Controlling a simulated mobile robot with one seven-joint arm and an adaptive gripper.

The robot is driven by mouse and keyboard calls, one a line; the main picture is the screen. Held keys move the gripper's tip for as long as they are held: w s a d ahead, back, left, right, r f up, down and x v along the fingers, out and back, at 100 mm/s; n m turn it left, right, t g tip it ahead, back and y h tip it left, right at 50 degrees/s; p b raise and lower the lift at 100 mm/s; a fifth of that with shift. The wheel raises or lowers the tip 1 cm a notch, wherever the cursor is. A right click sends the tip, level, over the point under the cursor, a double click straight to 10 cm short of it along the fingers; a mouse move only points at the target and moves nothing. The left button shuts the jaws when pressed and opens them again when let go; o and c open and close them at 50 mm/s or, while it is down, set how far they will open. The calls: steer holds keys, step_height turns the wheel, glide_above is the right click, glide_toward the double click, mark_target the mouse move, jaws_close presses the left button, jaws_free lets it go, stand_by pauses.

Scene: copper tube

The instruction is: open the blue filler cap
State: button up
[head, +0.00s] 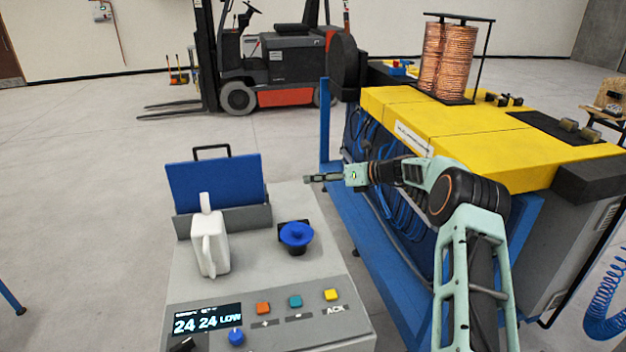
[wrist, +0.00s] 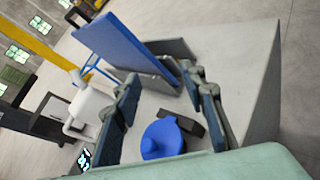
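The blue filler cap (head: 296,234) sits on a dark neck on top of the grey control cabinet (head: 305,292), right of the white jug (head: 210,247). It looks seated on its neck. My gripper (head: 311,179) is in the air behind and above the cap in the head view, apart from it. In the wrist view my gripper (wrist: 163,80) is open, with its two dark fingers spread and nothing between them. The cap (wrist: 163,138) shows low between the fingers, near the gripper's body, with part of its dark base beside it.
A blue panel (head: 215,183) with a black handle stands at the cabinet's back left. Coloured buttons (head: 295,301) and a display (head: 207,319) are at the front. A yellow-topped machine (head: 480,140) with a copper coil (head: 447,60) stands to the right, close to my arm.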

steer(key=shift+d+r, duration=0.4)
steer(key=shift+d, duration=0.05)
steer(key=shift+s+d, duration=0.1)
steer(key=v, duration=1.1)
steer(key=shift+s+d, duration=0.25)
steer(key=shift+d, duration=0.05)
steer(key=shift+r, duration=0.15)
